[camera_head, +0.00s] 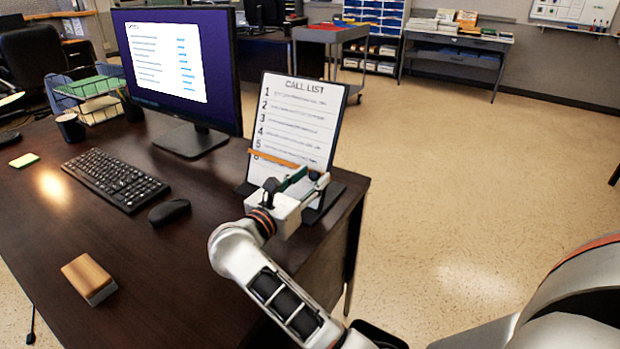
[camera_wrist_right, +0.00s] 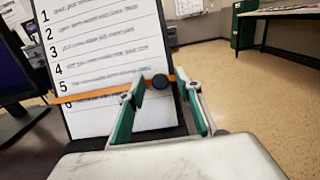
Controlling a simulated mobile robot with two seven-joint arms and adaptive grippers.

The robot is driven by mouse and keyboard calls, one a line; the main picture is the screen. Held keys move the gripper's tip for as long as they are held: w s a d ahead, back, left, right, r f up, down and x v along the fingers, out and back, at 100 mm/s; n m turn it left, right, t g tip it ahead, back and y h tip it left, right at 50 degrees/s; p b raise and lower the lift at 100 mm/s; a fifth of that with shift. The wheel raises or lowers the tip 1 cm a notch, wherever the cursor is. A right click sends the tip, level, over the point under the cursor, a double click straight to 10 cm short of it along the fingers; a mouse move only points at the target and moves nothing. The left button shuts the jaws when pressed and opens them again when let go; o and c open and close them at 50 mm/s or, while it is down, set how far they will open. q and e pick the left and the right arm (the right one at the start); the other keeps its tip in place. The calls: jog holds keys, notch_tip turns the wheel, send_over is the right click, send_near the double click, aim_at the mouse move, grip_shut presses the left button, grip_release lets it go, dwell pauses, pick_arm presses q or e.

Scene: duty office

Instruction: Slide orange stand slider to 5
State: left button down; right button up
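The call list stand (camera_head: 298,115) is an upright dark board with a white sheet numbered 1 to 6, at the desk's right end. Its orange slider (camera_head: 272,158) is a thin bar across the sheet; in the right wrist view the slider (camera_wrist_right: 95,93) sits between rows 5 and 6. My right gripper (camera_head: 302,178) is in front of the sheet's lower right. My left gripper is out of view.
The monitor (camera_head: 180,65) stands left of the stand. A keyboard (camera_head: 115,178), a mouse (camera_head: 169,211) and a wooden block (camera_head: 88,278) lie on the dark desk (camera_head: 180,280). The floor right of the desk is open.

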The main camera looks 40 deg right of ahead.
jog(key=v, duration=0.7)
jog(key=shift+a, duration=0.3)
jog(key=shift+s, duration=0.1)
dwell(0.4)
